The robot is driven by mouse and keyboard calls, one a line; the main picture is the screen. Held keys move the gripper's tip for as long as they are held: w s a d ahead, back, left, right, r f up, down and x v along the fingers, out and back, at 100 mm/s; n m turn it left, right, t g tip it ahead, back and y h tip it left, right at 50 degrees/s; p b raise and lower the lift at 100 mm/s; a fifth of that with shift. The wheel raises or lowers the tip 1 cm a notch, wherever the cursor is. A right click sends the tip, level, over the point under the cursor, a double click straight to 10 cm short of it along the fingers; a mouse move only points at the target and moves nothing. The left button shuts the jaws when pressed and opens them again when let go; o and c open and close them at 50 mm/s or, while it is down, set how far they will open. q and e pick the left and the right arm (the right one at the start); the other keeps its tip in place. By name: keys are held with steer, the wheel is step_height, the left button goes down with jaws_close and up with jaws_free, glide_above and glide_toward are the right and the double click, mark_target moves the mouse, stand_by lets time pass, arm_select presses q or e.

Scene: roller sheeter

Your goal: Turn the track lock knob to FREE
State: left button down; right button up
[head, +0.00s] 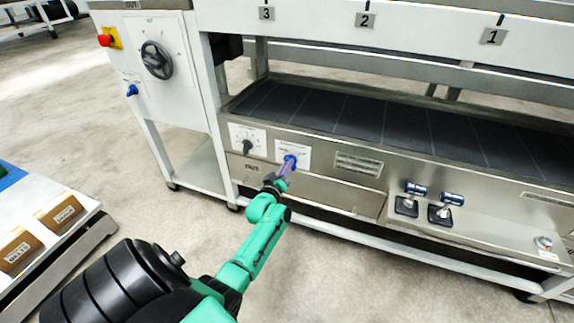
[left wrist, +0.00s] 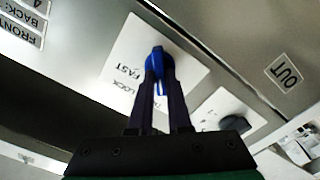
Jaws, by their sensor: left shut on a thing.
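The track lock knob (head: 291,159) is blue and sits on a white label plate (head: 302,149) on the machine's front panel. It also shows in the left wrist view (left wrist: 157,64), where the plate (left wrist: 122,62) reads "LOCK" and "FAST"; the other lettering is mostly hidden. My left gripper (head: 284,170) reaches up to the knob from below. In the left wrist view its two dark fingers (left wrist: 158,88) are shut on the knob, one on each side. The fingers cover part of the knob, and I cannot tell its exact setting. My right gripper is not in view.
A black knob (head: 248,147) on its own white plate is just left of the blue one. The dark belt (head: 380,119) lies above the panel. Open floor lies in front.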

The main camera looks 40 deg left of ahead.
arm_select(q)
steer(key=shift+n, duration=0.5)
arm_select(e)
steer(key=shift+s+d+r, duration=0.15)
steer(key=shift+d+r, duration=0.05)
arm_select(q)
steer(key=c, duration=0.9)
jaws_free()
steer(key=shift+o, duration=0.2)
steer(key=p+v, duration=0.4)
steer(key=v, duration=1)
steer(key=shift+s+p, duration=0.3)
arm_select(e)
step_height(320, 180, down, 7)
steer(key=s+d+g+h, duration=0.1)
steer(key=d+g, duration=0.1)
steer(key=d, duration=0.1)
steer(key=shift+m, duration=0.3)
